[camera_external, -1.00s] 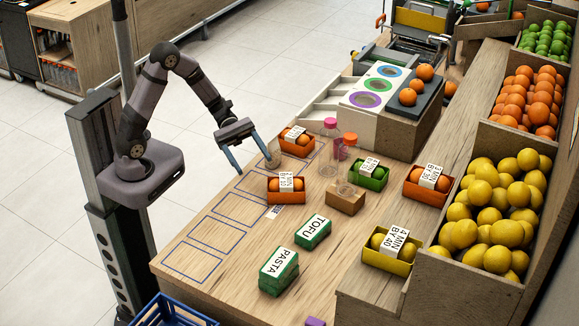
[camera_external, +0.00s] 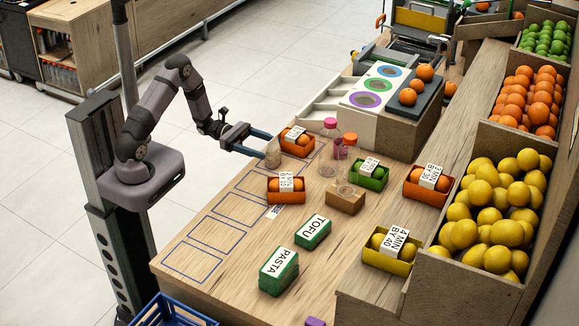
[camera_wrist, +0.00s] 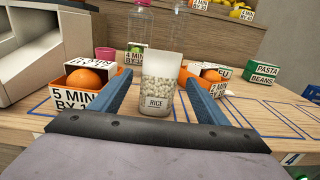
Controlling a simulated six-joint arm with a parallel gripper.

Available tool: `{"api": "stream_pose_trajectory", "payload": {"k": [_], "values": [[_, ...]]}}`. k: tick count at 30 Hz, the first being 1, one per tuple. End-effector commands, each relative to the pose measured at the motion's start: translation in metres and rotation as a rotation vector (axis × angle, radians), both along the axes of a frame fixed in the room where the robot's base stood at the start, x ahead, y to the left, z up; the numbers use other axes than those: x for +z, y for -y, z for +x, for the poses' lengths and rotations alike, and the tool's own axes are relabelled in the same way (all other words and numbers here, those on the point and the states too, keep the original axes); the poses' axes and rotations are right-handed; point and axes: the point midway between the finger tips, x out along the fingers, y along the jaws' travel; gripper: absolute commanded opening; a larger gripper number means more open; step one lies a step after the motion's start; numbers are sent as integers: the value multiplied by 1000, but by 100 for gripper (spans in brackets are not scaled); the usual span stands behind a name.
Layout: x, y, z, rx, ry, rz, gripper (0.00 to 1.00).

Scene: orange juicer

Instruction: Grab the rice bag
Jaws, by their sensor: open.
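The rice bag is a clear container (camera_wrist: 160,85) of pale grains with a RICE label, upright on the wooden table in the wrist view. It also shows as a small pale container (camera_external: 273,158) in the external view, by the table's left edge. My gripper (camera_external: 262,145) is open and about level with the table, its blue fingers pointing at the container. In the wrist view the two fingers (camera_wrist: 158,88) appear on either side of the container. I cannot tell whether they touch it or how far it lies between them.
An orange crate with oranges (camera_external: 297,142) stands close behind the rice, and another orange crate (camera_external: 286,190) stands nearer the front. Clear bottles (camera_external: 328,160) stand to the right. Green TOFU (camera_external: 313,232) and PASTA (camera_external: 279,272) packs lie farther front. The table's left part is clear.

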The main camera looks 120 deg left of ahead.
Motion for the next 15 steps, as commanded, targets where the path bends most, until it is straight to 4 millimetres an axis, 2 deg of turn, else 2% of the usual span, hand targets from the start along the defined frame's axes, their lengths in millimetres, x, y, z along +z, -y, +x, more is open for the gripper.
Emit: {"api": "stream_pose_trajectory", "payload": {"k": [9, 15], "values": [[1, 1, 19, -2, -1, 0, 69], [1, 1, 24, -2, -1, 0, 69]]}}
